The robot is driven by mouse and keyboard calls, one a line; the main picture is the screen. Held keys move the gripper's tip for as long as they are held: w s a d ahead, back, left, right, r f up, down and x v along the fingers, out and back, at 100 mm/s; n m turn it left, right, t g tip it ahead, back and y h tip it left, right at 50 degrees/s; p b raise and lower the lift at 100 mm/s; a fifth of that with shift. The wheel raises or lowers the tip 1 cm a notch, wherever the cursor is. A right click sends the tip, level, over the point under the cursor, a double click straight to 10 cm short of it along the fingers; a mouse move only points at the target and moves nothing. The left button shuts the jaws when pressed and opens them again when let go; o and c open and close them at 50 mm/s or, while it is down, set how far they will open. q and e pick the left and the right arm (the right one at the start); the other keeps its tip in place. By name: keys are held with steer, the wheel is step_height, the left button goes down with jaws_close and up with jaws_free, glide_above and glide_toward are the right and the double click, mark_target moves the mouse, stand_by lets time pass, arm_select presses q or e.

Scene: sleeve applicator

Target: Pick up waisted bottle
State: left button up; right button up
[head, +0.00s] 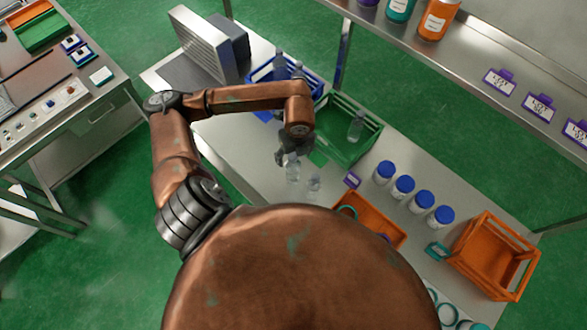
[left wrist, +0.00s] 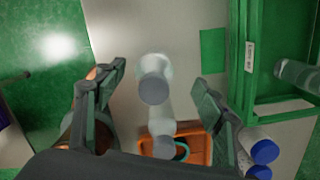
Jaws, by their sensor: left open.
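My left gripper (head: 290,158) is open and points down over the table, just above a clear bottle (head: 292,173) with a grey cap. In the left wrist view this bottle (left wrist: 154,85) stands between the spread fingers of the gripper (left wrist: 158,78), with a gap on both sides. A second clear bottle (head: 314,183) stands close by, and it also shows in the left wrist view (left wrist: 163,146). Their outlines are too small or foreshortened to tell which is waisted. My right gripper is not in view.
A green crate (head: 372,140) holding a clear bottle (head: 356,128) is beside the gripper. Behind are a blue crate (head: 259,76) with bottles. An orange bin (head: 375,215), several blue-capped white jars (head: 403,188) and an orange crate (head: 491,254) lie to the right.

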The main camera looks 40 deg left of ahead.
arm_select(q)
steer(key=f, duration=0.1)
steer(key=f+p, duration=0.1)
steer(key=f, duration=0.3)
steer(key=shift+s+a, duration=0.2)
steer(key=shift+a, duration=0.05)
steer(key=c, duration=1.6)
